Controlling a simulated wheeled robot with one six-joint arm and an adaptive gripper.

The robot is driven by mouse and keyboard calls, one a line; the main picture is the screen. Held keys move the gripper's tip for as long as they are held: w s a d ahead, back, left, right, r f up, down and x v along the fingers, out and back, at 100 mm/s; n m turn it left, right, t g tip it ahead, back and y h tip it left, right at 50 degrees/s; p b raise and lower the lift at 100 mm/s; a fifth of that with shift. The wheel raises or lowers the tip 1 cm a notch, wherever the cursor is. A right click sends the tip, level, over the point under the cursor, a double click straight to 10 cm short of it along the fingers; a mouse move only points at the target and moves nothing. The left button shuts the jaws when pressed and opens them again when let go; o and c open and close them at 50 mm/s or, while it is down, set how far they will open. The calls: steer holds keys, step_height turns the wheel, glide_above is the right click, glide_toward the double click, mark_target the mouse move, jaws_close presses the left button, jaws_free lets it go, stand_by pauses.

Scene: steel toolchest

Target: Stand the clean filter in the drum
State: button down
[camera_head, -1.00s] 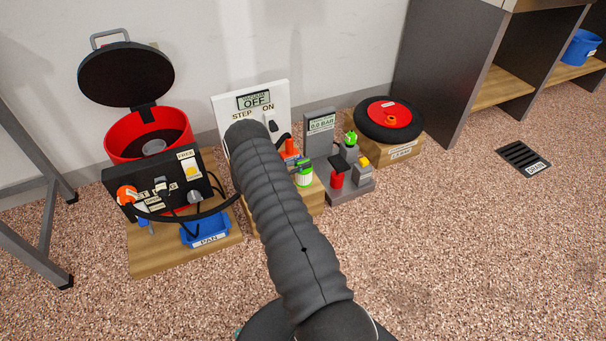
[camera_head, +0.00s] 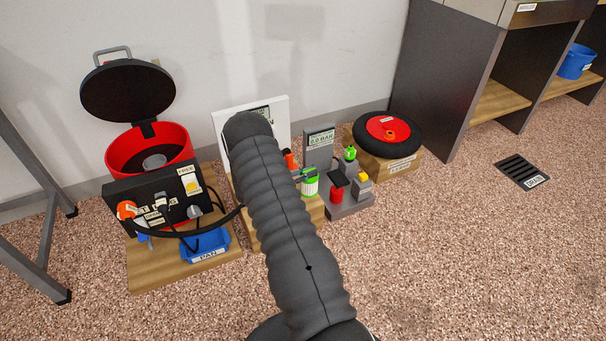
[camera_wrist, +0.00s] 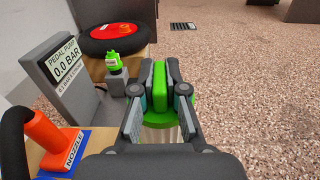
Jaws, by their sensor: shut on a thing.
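My gripper (camera_wrist: 160,82) is shut on the clean filter, which has a bright green top (camera_wrist: 160,92) and a pale body (camera_wrist: 159,134) below it. In the head view the filter (camera_head: 310,187) shows just right of my arm, upright, in front of the pedal pump; whether it touches anything beneath cannot be told. The red drum (camera_head: 130,158) stands at the left with its black lid (camera_head: 128,90) open and tipped back. A grey round piece (camera_head: 154,161) shows inside the drum. Most of my gripper is hidden behind my arm in the head view.
A black control box (camera_head: 150,205) with a hose and cables and a blue pan (camera_head: 207,243) stand before the drum. The grey pedal pump (camera_head: 320,147), an orange nozzle (camera_wrist: 50,132) and a wheel (camera_head: 388,133) are near the filter. Carpet (camera_head: 450,240) at right is mostly clear.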

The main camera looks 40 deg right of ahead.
steer(key=s+r, duration=0.5)
steer(key=s, duration=0.3)
steer(key=shift+a+p, duration=0.15)
steer(key=shift+p, duration=0.15)
